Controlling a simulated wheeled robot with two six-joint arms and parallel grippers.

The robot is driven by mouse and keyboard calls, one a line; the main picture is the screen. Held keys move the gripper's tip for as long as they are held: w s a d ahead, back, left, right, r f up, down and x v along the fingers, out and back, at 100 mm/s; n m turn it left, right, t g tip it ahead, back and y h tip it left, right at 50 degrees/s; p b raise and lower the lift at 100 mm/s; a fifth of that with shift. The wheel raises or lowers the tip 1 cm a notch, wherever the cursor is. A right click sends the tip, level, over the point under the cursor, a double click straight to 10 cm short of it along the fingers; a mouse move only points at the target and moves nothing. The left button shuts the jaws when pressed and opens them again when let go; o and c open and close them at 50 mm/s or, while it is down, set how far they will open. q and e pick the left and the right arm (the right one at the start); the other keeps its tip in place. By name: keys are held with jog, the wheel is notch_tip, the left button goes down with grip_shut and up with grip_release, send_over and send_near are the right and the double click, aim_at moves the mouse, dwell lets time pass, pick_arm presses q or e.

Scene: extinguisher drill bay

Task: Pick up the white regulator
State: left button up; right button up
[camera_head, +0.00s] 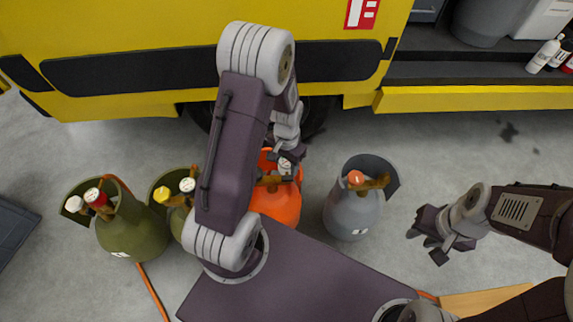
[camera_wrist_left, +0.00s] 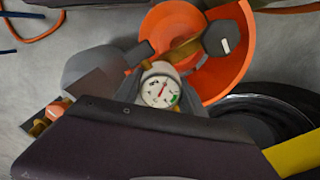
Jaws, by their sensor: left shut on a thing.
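The white regulator (camera_wrist_left: 158,92), with a round white dial and a red needle, sits between the jaws of my left gripper (camera_head: 288,158). It shows small in the head view (camera_head: 285,168), over the upper part of the orange cylinder (camera_head: 279,208). My left gripper is shut on it. In the wrist view, the orange cylinder's collar (camera_wrist_left: 232,75) and brass valve (camera_wrist_left: 184,50) are close beside the regulator. I cannot tell whether the regulator touches the valve. My right gripper (camera_head: 426,246) is open and empty at the right, above the floor.
A grey cylinder (camera_head: 350,213) stands right of the orange one. Two olive cylinders (camera_head: 124,236) (camera_head: 178,222) stand at the left, with white, red and yellow tops. A yellow vehicle (camera_head: 140,20) closes off the back. An orange hose (camera_head: 153,292) lies on the floor.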

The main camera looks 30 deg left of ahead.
pick_arm(q)
notch_tip(320, 180, up, 5)
jog(key=p, duration=0.2)
jog(key=shift+d+f+p, duration=0.1)
jog(key=shift+d+p, duration=0.05)
jog(key=shift+p, duration=0.15)
jog(key=d+r+p, duration=0.3)
jog(key=d+r, duration=0.3)
jog(key=d, duration=0.5)
jog(key=shift+d+p, duration=0.2)
jog(key=shift+p, duration=0.2)
